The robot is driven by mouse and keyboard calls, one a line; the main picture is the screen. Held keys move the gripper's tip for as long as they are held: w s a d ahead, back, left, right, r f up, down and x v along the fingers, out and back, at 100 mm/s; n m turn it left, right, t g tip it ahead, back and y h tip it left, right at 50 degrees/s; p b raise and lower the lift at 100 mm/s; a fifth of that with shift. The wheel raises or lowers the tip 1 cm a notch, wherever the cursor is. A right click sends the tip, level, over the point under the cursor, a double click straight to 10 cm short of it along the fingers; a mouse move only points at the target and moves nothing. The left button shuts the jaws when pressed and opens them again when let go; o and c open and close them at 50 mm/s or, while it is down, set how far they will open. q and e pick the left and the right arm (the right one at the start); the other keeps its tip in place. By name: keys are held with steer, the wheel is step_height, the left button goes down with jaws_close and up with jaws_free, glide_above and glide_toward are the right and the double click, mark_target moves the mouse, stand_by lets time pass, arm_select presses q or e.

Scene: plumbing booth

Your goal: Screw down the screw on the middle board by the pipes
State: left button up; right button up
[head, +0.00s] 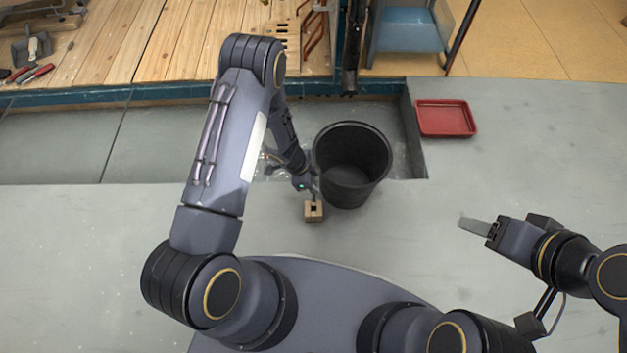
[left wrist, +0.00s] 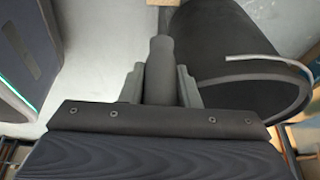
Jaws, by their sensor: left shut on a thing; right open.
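My left gripper (head: 311,190) points down beside the black bucket, just above a small wooden block (head: 314,217) with a dark square opening. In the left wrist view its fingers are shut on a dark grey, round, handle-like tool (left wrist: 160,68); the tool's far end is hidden. My right gripper (head: 480,228) is open and empty over the grey floor at the right. Copper pipes (head: 314,29) and a slotted wooden board (head: 287,42) show at the top of the head view. I cannot make out the screw or tell which board is the middle one.
The black bucket (head: 352,165) stands close to the right of my left gripper. A red tray (head: 446,118) lies on the floor farther right. Wooden planks (head: 170,40) with a teal edge lie at the back, pliers (head: 35,73) at far left. Grey floor around my right gripper is clear.

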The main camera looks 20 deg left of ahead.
mark_target(314, 199)
arm_select(q)
steer(key=shift+f+b, duration=3.05)
steer(key=shift+b, duration=0.2)
steer(key=shift+f+b, duration=1.35)
steer(key=shift+f, duration=1.2)
steer(key=o, duration=1.1)
steer(key=p+v, duration=0.4)
steer(key=v, duration=0.3)
steer(key=shift+r+p, duration=0.3)
steer(key=shift+r, duration=0.05)
